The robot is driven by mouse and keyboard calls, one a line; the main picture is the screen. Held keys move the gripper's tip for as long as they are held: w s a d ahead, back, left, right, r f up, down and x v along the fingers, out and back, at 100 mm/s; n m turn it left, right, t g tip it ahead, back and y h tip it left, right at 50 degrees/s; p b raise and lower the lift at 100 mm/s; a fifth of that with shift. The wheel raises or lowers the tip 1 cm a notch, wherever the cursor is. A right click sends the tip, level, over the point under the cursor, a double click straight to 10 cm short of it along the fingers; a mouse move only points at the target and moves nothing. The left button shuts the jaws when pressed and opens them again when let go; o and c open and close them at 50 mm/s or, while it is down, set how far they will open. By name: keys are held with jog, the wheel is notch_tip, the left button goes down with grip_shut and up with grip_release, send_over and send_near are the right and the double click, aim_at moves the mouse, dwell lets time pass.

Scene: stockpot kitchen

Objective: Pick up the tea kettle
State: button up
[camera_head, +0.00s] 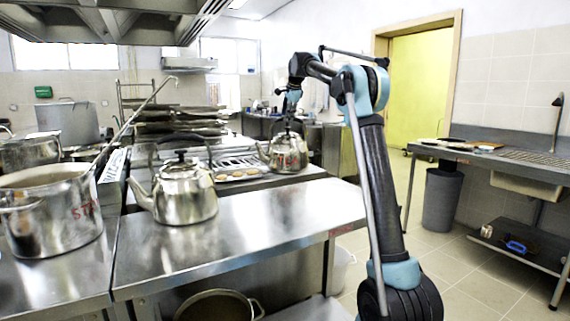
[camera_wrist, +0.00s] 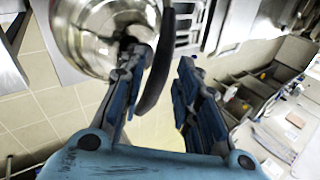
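A shiny steel tea kettle with a black handle (camera_head: 288,154) stands on the far counter in the head view. It also shows in the wrist view, with its round steel body (camera_wrist: 85,30) at the upper left. My gripper (camera_head: 289,122) is right above this kettle, pointing down. In the wrist view my gripper (camera_wrist: 164,62) is open, its blue fingers apart. The curved black handle (camera_wrist: 157,65) shows between the fingers, nearer the left one; I cannot tell whether they touch. A second, similar kettle (camera_head: 182,194) stands on the nearer counter.
A large steel pot (camera_head: 48,225) with a ladle stands at the left. A tray of round items (camera_head: 238,170) lies beside the far kettle. Another pot (camera_head: 218,306) sits below the near counter. A sink table (camera_head: 500,160) and a grey bin (camera_head: 441,200) stand at the right.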

jog(key=x, duration=0.4)
grip_shut()
